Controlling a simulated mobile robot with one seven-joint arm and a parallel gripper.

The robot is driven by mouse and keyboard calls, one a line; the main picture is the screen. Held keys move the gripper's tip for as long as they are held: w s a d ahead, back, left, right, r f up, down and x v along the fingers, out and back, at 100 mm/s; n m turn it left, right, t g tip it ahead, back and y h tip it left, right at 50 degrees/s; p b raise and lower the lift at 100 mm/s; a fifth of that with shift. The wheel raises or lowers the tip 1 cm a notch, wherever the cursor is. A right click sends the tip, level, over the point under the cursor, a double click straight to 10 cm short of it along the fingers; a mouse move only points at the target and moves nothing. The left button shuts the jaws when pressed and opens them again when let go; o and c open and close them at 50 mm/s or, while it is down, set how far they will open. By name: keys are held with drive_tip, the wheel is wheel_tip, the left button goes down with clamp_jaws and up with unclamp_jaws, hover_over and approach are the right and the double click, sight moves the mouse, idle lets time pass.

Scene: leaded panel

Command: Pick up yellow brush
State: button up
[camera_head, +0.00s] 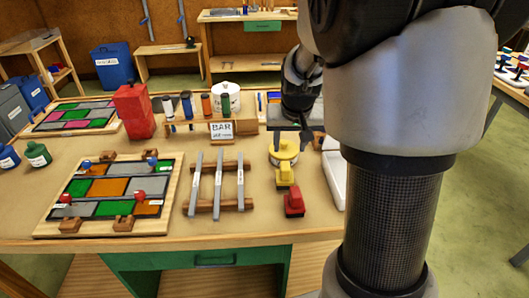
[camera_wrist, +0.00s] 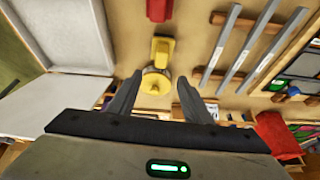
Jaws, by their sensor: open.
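The yellow brush (camera_head: 286,174) stands on the workbench between a round yellow tin and a red brush. It has a blocky body and also shows in the wrist view (camera_wrist: 162,48), above the tin. My gripper (camera_head: 291,140) is open, near the yellow tin in the head view. In the wrist view its fingers (camera_wrist: 160,77) point toward the tin, with the brush beyond their tips. Nothing is seen held between the fingers.
The yellow tin (camera_head: 283,152) stands directly behind the brush, and the red brush (camera_head: 293,202) in front. Metal bars on wooden strips (camera_head: 219,185) lie to the left. A white tray (camera_head: 335,180) lies to the right, partly hidden by my arm.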

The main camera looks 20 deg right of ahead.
sight(285, 165)
drive_tip(key=b+x, duration=0.1)
drive_tip(key=x, duration=0.7)
drive_tip(key=shift+f, duration=0.2)
drive_tip(key=b+x, duration=0.1)
drive_tip(key=x, duration=0.4)
drive_tip(key=shift+s+a+f, duration=0.1)
drive_tip(key=shift+a+f, duration=0.05)
clamp_jaws()
wheel_tip(285, 165, up, 10)
drive_tip(key=shift+r+p, duration=0.1)
drive_tip(key=shift+p, duration=0.75)
drive_tip(key=c, duration=1)
unclamp_jaws()
drive_tip(key=shift+c, duration=0.2)
